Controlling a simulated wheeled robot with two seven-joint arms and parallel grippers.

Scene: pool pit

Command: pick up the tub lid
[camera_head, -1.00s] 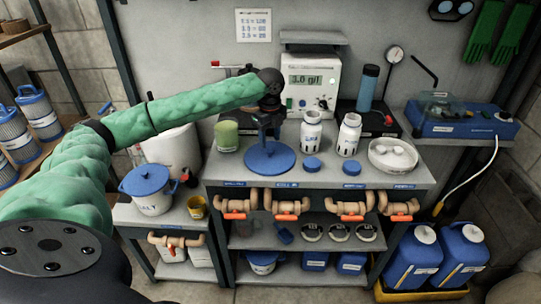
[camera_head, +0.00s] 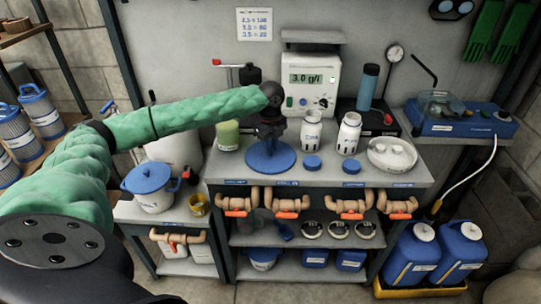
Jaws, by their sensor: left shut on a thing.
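The tub lid (camera_head: 270,164) is a round blue disc at the front left of the grey bench top. My left gripper (camera_head: 268,137) is directly above its middle, pointing down and shut on its upright grip, which the jaws mostly hide. I cannot tell whether the disc touches the bench or is slightly above it. A white salt tub (camera_head: 154,202) with its own blue lid (camera_head: 147,178) stands on the lower stand to the left. My right gripper is not in view.
A green cup (camera_head: 228,135) stands close left of the gripper. Two white bottles (camera_head: 311,130) (camera_head: 348,135), two blue caps (camera_head: 312,162) (camera_head: 351,166) and a white dish (camera_head: 391,155) are to the right. A meter (camera_head: 311,82) stands behind. Orange-handled valves (camera_head: 288,203) line the front.

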